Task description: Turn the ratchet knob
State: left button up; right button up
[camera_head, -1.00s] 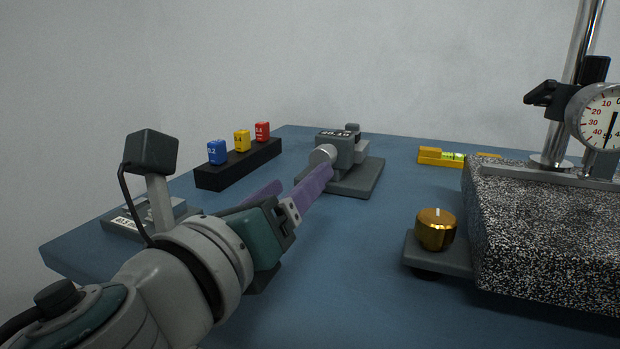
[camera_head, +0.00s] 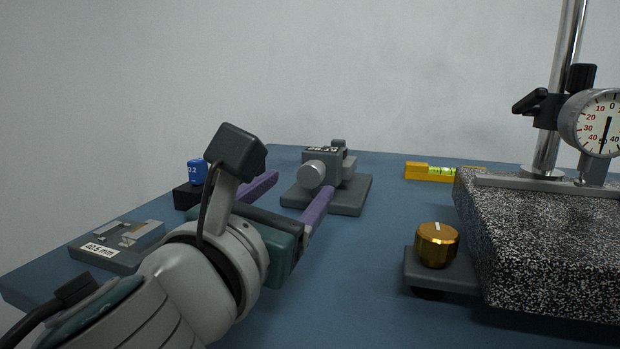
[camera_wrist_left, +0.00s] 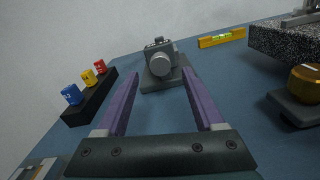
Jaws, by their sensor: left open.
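A grey bench device (camera_head: 348,190) with a silver round knob (camera_head: 312,174) on its near face stands at the middle back of the blue table. In the left wrist view the silver knob (camera_wrist_left: 161,64) lies ahead, between the lines of the two fingers. My left gripper (camera_head: 300,186) has two purple fingers spread wide apart and is empty. It also frames the device in the left wrist view (camera_wrist_left: 160,75). The fingers point toward the knob, with a gap that seems to remain. My right gripper is in neither view.
A brass knob (camera_head: 437,244) sits on a grey ledge beside a speckled granite block (camera_head: 540,240) with a dial gauge (camera_head: 596,122). A yellow level (camera_head: 432,172) lies behind. A black rack (camera_wrist_left: 92,100) and a grey labelled block (camera_head: 115,246) are left.

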aim_at(308, 176)
pick_arm(q)
jog(key=b+x, duration=0.2)
jog(key=x, duration=0.4)
jog(key=shift+w+d, duration=0.1)
jog(key=shift+w, duration=0.3)
grip_shut()
